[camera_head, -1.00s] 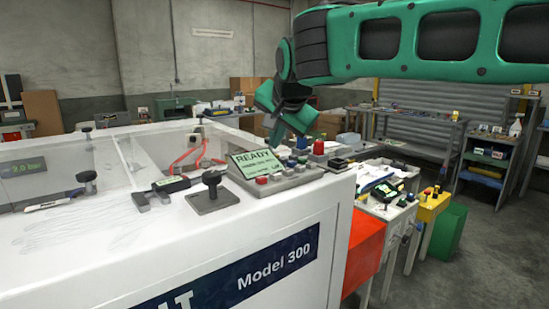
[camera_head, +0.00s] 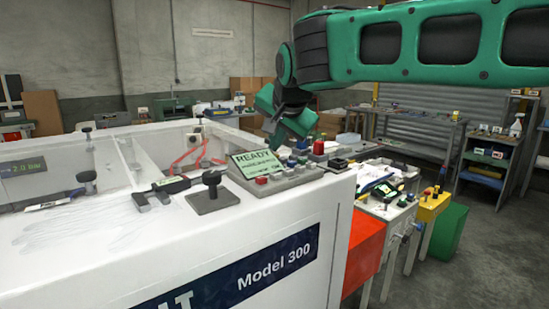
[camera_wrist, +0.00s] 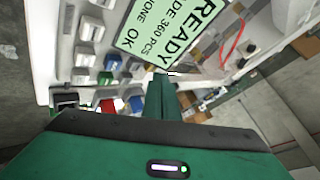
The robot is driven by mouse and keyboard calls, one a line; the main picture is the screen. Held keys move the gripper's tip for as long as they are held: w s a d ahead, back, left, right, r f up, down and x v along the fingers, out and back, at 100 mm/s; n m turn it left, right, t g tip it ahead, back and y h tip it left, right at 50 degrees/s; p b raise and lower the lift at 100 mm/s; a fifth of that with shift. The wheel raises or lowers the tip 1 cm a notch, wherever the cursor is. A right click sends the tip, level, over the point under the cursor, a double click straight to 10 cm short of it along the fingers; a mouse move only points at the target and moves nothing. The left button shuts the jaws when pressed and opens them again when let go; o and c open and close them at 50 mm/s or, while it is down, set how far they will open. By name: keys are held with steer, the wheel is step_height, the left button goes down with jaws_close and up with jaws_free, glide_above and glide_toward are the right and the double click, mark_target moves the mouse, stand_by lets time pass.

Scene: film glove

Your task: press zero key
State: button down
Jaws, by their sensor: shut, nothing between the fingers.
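A grey control panel (camera_head: 290,179) stands on the corner of the white machine. Its lit green display (camera_head: 257,163) reads READY; the wrist view shows the display (camera_wrist: 150,42) rotated. Beside the display in the wrist view are several pale keys (camera_wrist: 88,28), a green key (camera_wrist: 112,61) and a red button (camera_wrist: 108,105). Labels on the keys are too small to read, so I cannot tell which is the zero key. My gripper (camera_head: 271,147) is shut and empty, tilted down close above the panel by the display. In the wrist view its fingers (camera_wrist: 161,82) hide part of the panel.
A red block (camera_head: 360,245) and cluttered benches stand to the right. Open floor lies at the far right.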

steer(key=shift+f, duration=0.45)
stand_by(0.6)
steer(key=shift+r, duration=0.9)
steer(key=shift+r, duration=0.1)
steer(key=shift+r, duration=2.4)
steer(key=shift+s, duration=0.1)
